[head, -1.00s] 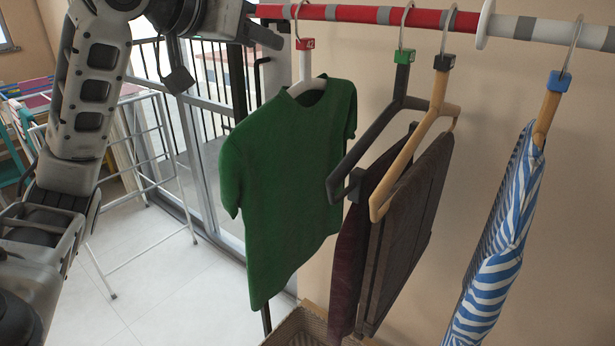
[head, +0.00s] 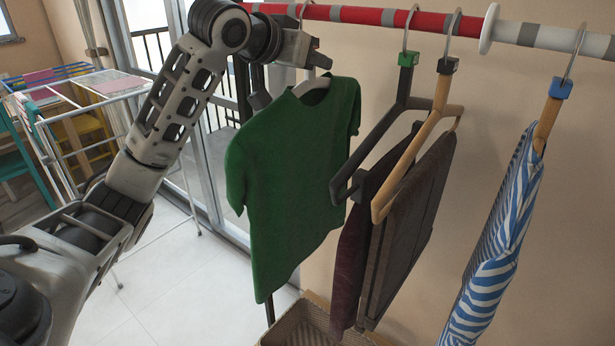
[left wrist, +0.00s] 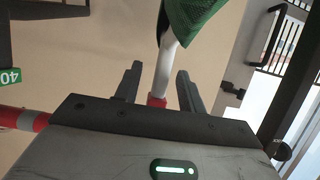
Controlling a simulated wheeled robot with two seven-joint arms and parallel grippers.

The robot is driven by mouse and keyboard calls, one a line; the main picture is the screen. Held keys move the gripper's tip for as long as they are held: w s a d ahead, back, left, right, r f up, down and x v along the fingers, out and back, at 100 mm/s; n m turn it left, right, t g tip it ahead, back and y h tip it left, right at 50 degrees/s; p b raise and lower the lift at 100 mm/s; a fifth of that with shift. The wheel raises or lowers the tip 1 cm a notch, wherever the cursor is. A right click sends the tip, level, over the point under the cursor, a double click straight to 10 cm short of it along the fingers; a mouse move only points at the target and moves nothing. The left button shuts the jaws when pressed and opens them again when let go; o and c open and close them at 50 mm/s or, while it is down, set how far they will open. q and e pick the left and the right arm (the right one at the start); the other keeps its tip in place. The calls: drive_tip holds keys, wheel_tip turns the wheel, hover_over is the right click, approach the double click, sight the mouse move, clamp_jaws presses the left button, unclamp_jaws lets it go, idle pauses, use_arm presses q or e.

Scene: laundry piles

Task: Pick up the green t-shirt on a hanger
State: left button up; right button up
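The green t-shirt (head: 290,170) hangs on a white hanger (head: 312,84) from the rail. In the left wrist view, part of the green t-shirt (left wrist: 190,22) and the hanger's white neck (left wrist: 163,70) with a red tag at its base show. My left gripper (head: 316,54) is at the top of this hanger, just under the rail. In the left wrist view, my left gripper (left wrist: 160,76) is open, with the white neck between its fingers and a gap on both sides. The red tag is hidden in the head view. My right gripper is not in view.
The red and white rail (head: 375,17) runs just above the gripper. To the right hang a black hanger (head: 385,130), a wooden hanger (head: 418,140) with dark trousers (head: 410,240), and a blue-striped garment (head: 495,260). A wicker basket (head: 305,325) stands below. A drying rack (head: 85,110) is left.

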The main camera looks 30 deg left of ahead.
use_arm(q)
clamp_jaws()
drive_tip(key=shift+r, duration=0.1)
drive_tip(key=shift+r, duration=0.1)
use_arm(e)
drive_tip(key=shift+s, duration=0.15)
